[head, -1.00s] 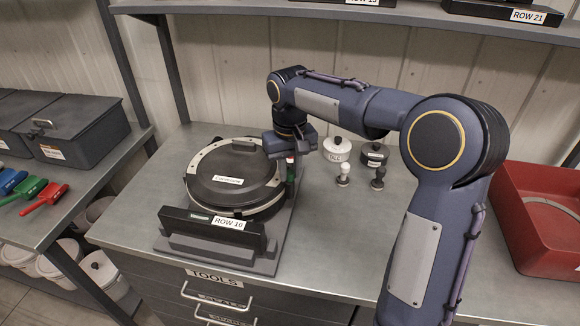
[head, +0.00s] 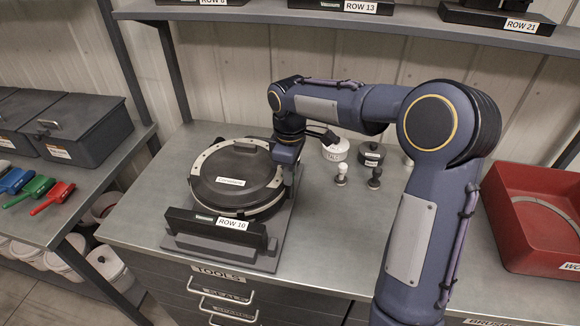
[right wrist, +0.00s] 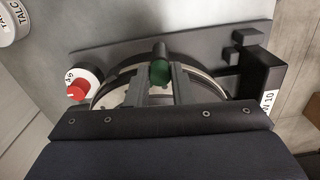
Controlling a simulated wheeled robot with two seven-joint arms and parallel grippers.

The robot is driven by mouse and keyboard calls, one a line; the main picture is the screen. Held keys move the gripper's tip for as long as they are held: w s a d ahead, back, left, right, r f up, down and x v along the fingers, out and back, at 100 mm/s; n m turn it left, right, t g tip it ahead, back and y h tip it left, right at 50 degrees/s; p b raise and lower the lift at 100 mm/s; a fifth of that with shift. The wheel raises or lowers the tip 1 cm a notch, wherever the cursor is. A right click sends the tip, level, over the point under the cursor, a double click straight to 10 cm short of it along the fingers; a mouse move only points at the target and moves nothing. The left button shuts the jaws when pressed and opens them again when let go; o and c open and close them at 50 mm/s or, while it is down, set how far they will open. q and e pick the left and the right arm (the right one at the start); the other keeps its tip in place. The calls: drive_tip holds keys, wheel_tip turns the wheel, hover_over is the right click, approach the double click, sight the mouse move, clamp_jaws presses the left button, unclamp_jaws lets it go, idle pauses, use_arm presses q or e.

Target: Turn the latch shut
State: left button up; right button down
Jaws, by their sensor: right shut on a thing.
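The round dark seed meter (head: 235,176) with its lid on sits in a grey stand labelled ROW 10 (head: 232,223) on the metal bench. My right gripper (right wrist: 162,82) is at the right side of the meter, pointing down, and shut on the latch handle. The latch handle (right wrist: 160,72) shows green between the two fingers in the right wrist view, with a dark rounded end. The gripper hides the latch in the head view. A red knob (right wrist: 76,92) on a white dial stands beside the meter's rim. My left gripper is not in view.
A white TALC pot (head: 336,150), a dark lidded pot (head: 371,154) and two small knobbed pieces (head: 341,176) stand right of the gripper. A red bin (head: 530,220) is at the far right. The bench front is clear.

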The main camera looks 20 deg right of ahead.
drive_tip(key=n+p, duration=0.2)
drive_tip(key=n, duration=0.4)
drive_tip(key=shift+r, duration=0.1)
drive_tip(key=shift+n, duration=0.3)
idle(0.3)
drive_tip(key=c, duration=1.3)
unclamp_jaws()
drive_tip(key=shift+o, duration=0.2)
wheel_tip(320, 180, up, 7)
drive_tip(key=shift+f+b, duration=0.1)
drive_tip(key=shift+b, duration=0.2)
drive_tip(key=shift+r, duration=0.45)
